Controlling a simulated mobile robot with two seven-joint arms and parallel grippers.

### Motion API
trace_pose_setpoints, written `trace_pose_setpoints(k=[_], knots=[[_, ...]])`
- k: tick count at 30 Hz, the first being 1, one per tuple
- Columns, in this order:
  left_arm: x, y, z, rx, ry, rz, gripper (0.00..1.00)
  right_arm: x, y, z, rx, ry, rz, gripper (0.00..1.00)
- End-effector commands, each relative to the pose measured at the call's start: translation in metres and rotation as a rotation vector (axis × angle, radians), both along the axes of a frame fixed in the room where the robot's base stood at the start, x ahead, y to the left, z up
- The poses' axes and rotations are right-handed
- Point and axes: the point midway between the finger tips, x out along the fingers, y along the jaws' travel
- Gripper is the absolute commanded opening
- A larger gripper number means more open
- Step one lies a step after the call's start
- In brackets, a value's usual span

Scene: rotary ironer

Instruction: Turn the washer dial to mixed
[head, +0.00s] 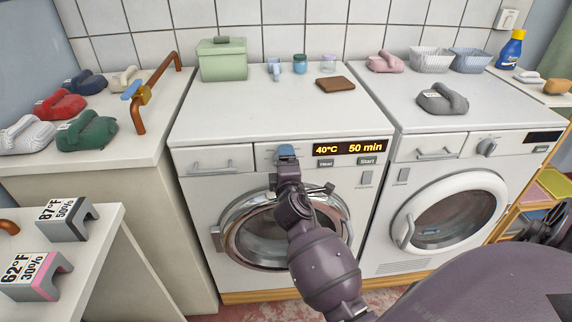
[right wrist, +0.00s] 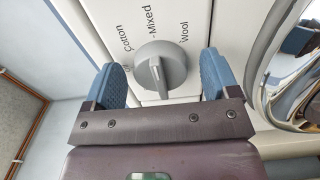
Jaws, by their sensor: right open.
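The washer (head: 200,185) is the white machine in the middle of the head view, its display (head: 349,147) lit with "40°C 50 min". My right gripper (head: 286,152) is at its front panel and hides the dial there. In the right wrist view the grey dial (right wrist: 160,68) sits between the two blue fingers of my right gripper (right wrist: 166,85). The fingers are open, one on each side, with a visible gap to the dial. The labels Cotton, Mixed (right wrist: 152,28) and Wool stand around it. I cannot tell which one it points at. My left gripper is not in view.
Below the panel is the washer's round chrome door (head: 232,225). A second machine (head: 450,205) with a white door stands to the right. A counter with coloured folded cloths (head: 62,103) and a copper rail (head: 140,100) is to the left. A green box (head: 222,62) is on the washer top.

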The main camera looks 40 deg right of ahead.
Motion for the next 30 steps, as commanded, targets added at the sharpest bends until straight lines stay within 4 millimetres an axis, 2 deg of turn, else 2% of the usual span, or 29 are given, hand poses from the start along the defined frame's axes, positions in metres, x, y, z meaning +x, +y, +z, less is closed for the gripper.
trace_pose_setpoints(k=[5, 18, 30], knots=[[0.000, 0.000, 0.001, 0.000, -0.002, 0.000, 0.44, -0.007, 0.004, 0.000, 0.001, 0.001, 0.000, 0.81], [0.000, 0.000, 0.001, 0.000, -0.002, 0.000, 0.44, -0.057, 0.035, -0.001, 0.001, 0.000, 0.000, 0.81], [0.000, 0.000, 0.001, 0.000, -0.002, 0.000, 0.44, -0.064, 0.039, 0.000, 0.000, 0.000, 0.000, 0.81]])
